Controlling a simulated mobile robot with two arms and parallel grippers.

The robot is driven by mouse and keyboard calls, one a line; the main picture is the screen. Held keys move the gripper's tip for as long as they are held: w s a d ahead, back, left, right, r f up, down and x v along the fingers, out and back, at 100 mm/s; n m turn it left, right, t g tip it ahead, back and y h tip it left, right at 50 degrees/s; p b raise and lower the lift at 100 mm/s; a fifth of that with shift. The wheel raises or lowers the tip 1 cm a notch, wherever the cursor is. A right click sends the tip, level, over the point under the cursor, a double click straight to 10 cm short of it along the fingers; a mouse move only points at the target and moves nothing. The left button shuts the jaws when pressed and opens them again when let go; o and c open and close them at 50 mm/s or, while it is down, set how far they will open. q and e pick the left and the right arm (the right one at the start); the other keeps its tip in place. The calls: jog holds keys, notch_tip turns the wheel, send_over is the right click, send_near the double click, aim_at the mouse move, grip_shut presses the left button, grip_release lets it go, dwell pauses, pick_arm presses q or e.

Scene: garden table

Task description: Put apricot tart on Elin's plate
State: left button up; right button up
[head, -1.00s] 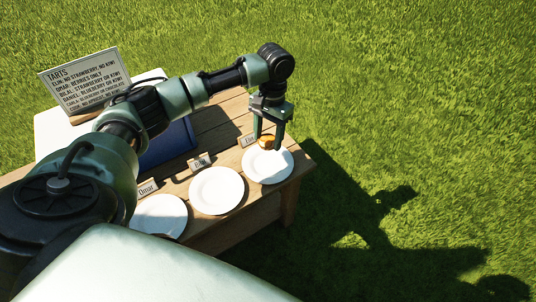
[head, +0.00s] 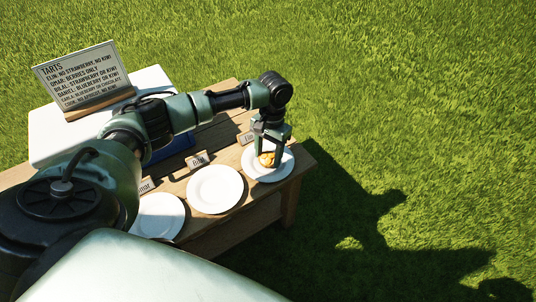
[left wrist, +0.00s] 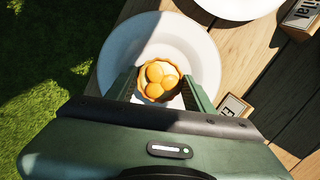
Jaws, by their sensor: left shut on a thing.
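The apricot tart (head: 267,159), small and round with orange fruit halves on top, is at Elin's plate (head: 283,168), the white plate at the table's right end. It also shows in the left wrist view (left wrist: 160,81), over the plate's middle. My left gripper (head: 268,158) points down and is shut on the tart, one finger on each side. The tart is at or just above the plate's surface; I cannot tell whether it touches. Elin's name card (head: 247,138), partly hidden, stands behind the plate. My right gripper is not in view.
Bilal's empty plate (head: 214,190) and Omar's empty plate (head: 158,216) stand to the left, with name cards behind. A tart sign (head: 82,75) stands at the back left. A blue thing (head: 170,148) is partly hidden behind my arm. Grass lies beyond the table.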

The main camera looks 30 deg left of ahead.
pick_arm(q)
jog(key=o, duration=1.1)
jog(key=shift+f, duration=0.1)
